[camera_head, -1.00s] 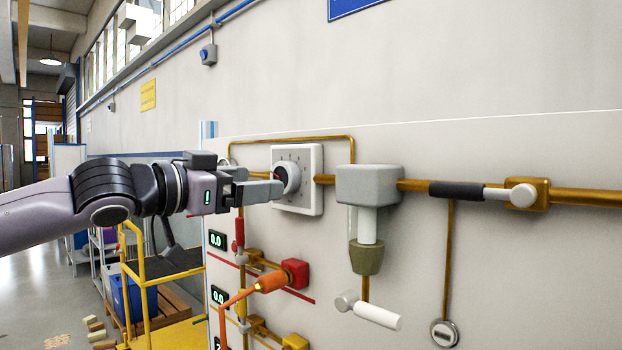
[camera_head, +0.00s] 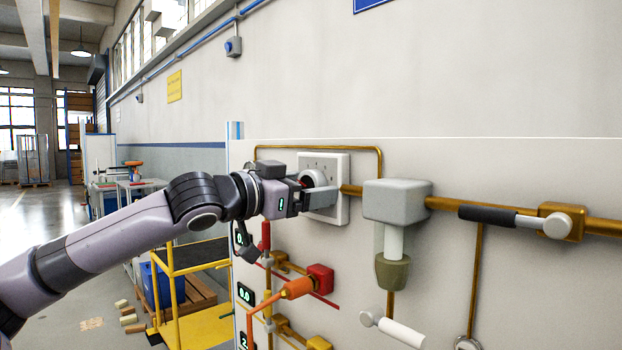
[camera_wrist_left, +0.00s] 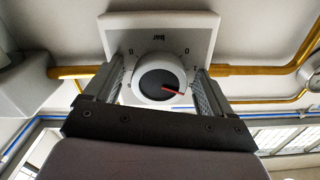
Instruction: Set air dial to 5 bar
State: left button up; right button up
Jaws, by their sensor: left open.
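The air dial is a white square plate (camera_head: 341,170) with a round knob (camera_head: 312,179), mounted on the wall panel in the head view. My left gripper (camera_head: 318,194) is at the dial, and one finger covers part of the knob and plate. In the left wrist view, the plate (camera_wrist_left: 160,25) appears upside down with "bar" on it. The knob (camera_wrist_left: 152,92) has a dark centre and a red pointer directed right and slightly down. The open fingers are on both sides of the knob; contact is unclear. Most scale numbers are unreadable. My right gripper is not in view.
A brass pipe (camera_head: 480,207) runs right from the dial to a grey regulator block (camera_head: 397,200) and a black-handled lever (camera_head: 487,215). Below are an orange valve handle (camera_head: 298,288) and a red fitting (camera_head: 320,278). A yellow cart (camera_head: 172,290) stands lower left.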

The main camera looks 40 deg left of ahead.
pick_arm(q)
jog(key=shift+w+d, duration=0.1)
jog(key=shift+w, duration=0.2)
jog(key=c, duration=1)
jog(key=shift+m, duration=0.3)
